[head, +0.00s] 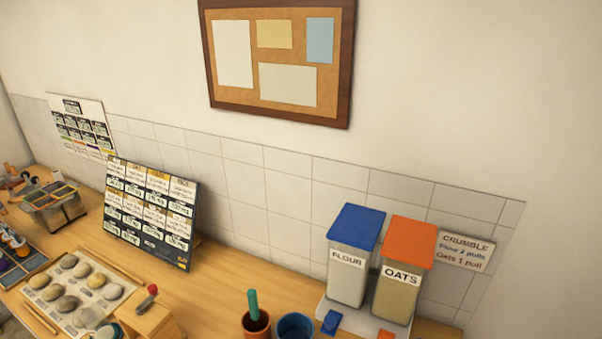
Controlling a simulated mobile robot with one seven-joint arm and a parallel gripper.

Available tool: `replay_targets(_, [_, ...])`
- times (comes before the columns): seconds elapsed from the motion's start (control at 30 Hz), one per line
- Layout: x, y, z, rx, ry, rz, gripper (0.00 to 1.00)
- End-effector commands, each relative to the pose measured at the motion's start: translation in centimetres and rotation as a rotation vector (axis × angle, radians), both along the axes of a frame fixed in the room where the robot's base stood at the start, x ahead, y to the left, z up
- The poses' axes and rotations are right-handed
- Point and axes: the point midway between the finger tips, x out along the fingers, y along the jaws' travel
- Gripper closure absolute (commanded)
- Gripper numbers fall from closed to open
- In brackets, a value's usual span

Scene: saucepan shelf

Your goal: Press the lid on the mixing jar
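I cannot make out a mixing jar or its lid for certain. A dark blue round vessel (295,327) stands at the bottom edge, partly cut off. I cannot tell if it is the jar. My gripper is not in view.
Flour (347,277) and oats (401,285) dispensers stand on a white base at the right. A terracotta pot (256,325) holds a green-handled thing. A wooden block (147,321), a stone tray (58,318) and a card board (150,212) stand left. Bare counter (222,283) lies between.

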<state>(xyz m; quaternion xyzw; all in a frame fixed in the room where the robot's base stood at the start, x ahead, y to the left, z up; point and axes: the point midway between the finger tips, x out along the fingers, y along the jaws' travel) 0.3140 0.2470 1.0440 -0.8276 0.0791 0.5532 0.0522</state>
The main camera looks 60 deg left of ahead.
Motion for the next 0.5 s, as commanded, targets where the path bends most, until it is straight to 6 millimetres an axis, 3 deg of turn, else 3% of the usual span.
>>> replay_targets(0.37, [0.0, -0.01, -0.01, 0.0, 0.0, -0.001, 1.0])
replay_targets(0.4, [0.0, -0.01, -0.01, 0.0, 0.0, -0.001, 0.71])
replay_targets(0.5, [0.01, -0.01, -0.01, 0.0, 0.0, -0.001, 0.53])
